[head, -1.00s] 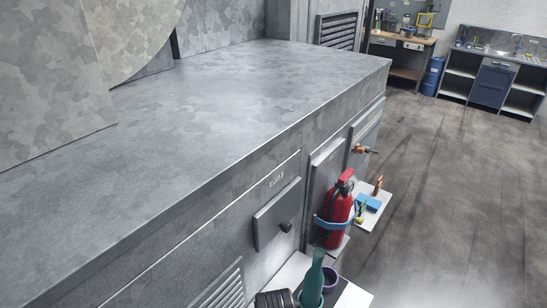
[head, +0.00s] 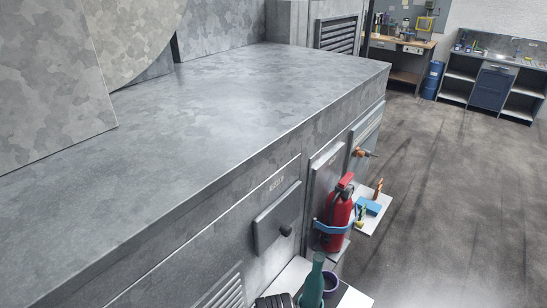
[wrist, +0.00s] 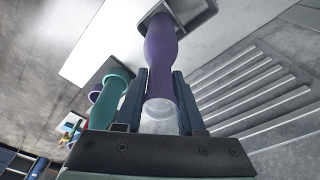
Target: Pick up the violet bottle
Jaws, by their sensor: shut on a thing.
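The violet bottle (wrist: 161,58) stands between the two dark fingers of my gripper (wrist: 160,104) in the wrist view. The fingers are shut on it near its pale, translucent end (wrist: 159,110). Its far end meets a grey square-rimmed holder (wrist: 205,12); I cannot tell whether it is still seated there or clear of it. In the head view I make out neither the violet bottle nor my gripper's fingers.
A teal bottle (wrist: 106,103) stands close beside my gripper, and it also shows in the head view (head: 316,280). A red fire extinguisher (head: 338,215) hangs on the cabinet side. The grey cabinet top (head: 220,110) is bare.

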